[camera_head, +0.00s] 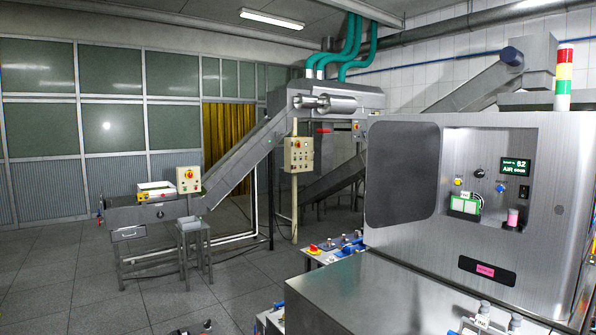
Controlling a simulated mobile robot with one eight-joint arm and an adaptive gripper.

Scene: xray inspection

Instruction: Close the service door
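The steel machine cabinet (460,262) fills the right of the head view. A recess (475,145) in its front is uncovered and shows its contents: a green-lit display (515,167), knobs, a green-and-white unit (465,204) and a pink cylinder (513,217). A dark, round-cornered panel (403,172) lies directly left of the recess. It may be the service door swung open or a fixed window; I cannot tell which. No handle or hinge is clear on it. My gripper is not in view.
A flat steel surface (375,290) juts out in front of the cabinet. A side console (335,248) with buttons stands to its left. An inclined conveyor (240,155) and a small stand (194,232) are farther left. The tiled floor (50,270) at left is clear.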

